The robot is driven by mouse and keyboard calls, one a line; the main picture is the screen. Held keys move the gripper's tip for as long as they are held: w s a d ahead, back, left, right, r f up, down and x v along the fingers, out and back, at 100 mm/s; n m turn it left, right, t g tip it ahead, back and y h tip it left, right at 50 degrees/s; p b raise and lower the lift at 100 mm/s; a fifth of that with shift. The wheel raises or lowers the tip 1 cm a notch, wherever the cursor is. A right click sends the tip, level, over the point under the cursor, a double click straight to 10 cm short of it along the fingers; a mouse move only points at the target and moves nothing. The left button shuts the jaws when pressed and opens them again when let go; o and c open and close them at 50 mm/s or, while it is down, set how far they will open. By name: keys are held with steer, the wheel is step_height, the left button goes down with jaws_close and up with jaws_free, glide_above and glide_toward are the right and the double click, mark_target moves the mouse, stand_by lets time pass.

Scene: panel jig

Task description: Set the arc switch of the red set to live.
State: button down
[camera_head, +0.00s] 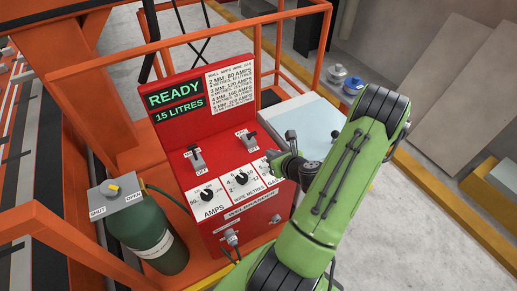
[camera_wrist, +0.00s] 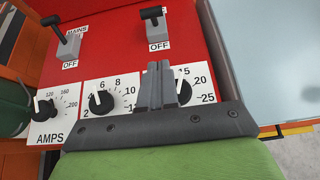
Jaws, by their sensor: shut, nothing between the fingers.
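The red set (camera_head: 175,84) is a welding unit with a lit display reading READY and 15 LITRES. Its right lever switch (camera_head: 249,138) has OFF below it; its upper label is not readable. It also shows in the wrist view (camera_wrist: 154,22), handle toward the upper end, but I cannot tell its setting for sure. The left lever switch (camera_head: 195,157), marked MAINS, has its handle toward the upper end. My gripper (camera_head: 271,156) is shut and empty, over the right dial. In the wrist view its fingers (camera_wrist: 158,82) are just below the right lever's OFF plate, apart from the lever.
The AMPS dial (camera_head: 207,195) and wire dial (camera_head: 241,178) lie below the switches; my fingers partly hide the gas dial. A green cylinder (camera_head: 155,237) stands left. Orange rails (camera_head: 150,48) surround the set. A pale table (camera_head: 305,118) is to the right.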

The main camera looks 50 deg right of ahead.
mark_target(250, 138)
steer(key=p+x, duration=0.1)
steer(key=x, duration=0.4)
steer(key=shift+w+r, duration=0.15)
steer(key=shift+w, duration=0.05)
steer(key=w, duration=0.1)
steer(key=w+p, duration=0.1)
steer(key=w+d+r+p, duration=0.1)
steer(key=shift+w+d, duration=0.1)
steer(key=shift+w, duration=0.3)
steer(key=shift+d+f, duration=0.1)
